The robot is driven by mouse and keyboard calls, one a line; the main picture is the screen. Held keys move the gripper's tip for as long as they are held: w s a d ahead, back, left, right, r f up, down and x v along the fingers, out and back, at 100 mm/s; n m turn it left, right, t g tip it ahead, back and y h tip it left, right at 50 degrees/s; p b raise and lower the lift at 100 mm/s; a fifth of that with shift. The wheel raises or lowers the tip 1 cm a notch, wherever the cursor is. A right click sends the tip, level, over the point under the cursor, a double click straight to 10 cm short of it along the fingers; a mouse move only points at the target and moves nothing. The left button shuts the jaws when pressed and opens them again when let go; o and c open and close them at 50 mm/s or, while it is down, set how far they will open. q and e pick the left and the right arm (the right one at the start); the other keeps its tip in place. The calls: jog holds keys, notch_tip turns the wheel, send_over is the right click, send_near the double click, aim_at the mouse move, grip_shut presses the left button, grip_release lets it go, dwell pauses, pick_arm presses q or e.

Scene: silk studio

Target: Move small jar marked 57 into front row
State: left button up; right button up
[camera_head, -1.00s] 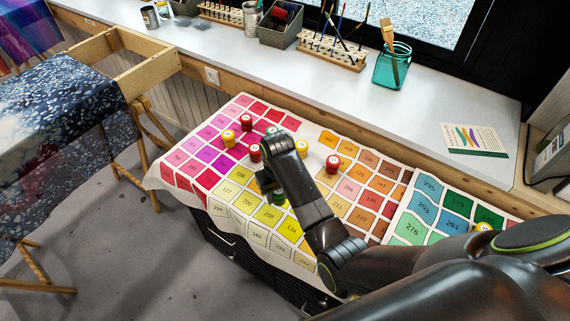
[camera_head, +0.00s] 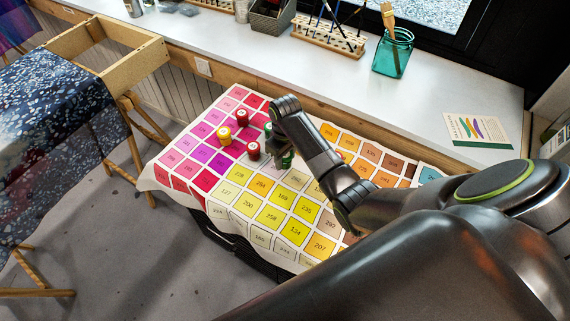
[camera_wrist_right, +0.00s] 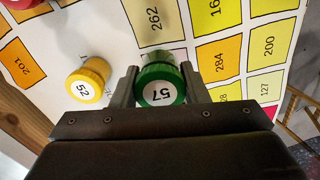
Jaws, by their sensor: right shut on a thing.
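The small green jar marked 57 (camera_wrist_right: 159,92) sits upright between the two fingers of my right gripper (camera_wrist_right: 160,88), which is shut on it. In the head view, my right gripper (camera_head: 284,158) is over the colour chart, with part of the green jar (camera_head: 288,161) showing under it. I cannot tell whether the jar touches the chart. A yellow jar marked 52 (camera_wrist_right: 88,80) stands beside the left finger in the wrist view. My left gripper is not in view.
Two red jars (camera_head: 242,117) (camera_head: 253,151), a yellow jar (camera_head: 224,135) and another green jar (camera_head: 268,129) stand left of my gripper. The numbered chart (camera_head: 188,190) has bare swatches toward its front edge. The white sill (camera_head: 270,50) lies behind. My right arm hides the chart's right part.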

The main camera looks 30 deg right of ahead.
aim_at(285, 165)
notch_tip(285, 165, down, 3)
jog(key=shift+s, duration=0.15)
jog(key=shift+f, duration=0.35)
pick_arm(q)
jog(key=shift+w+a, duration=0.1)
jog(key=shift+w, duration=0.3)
pick_arm(e)
jog(key=shift+f, duration=0.1)
jog(key=o, duration=1)
jog(key=shift+f, duration=0.1)
notch_tip(285, 165, up, 12)
jog(key=shift+r, duration=0.2)
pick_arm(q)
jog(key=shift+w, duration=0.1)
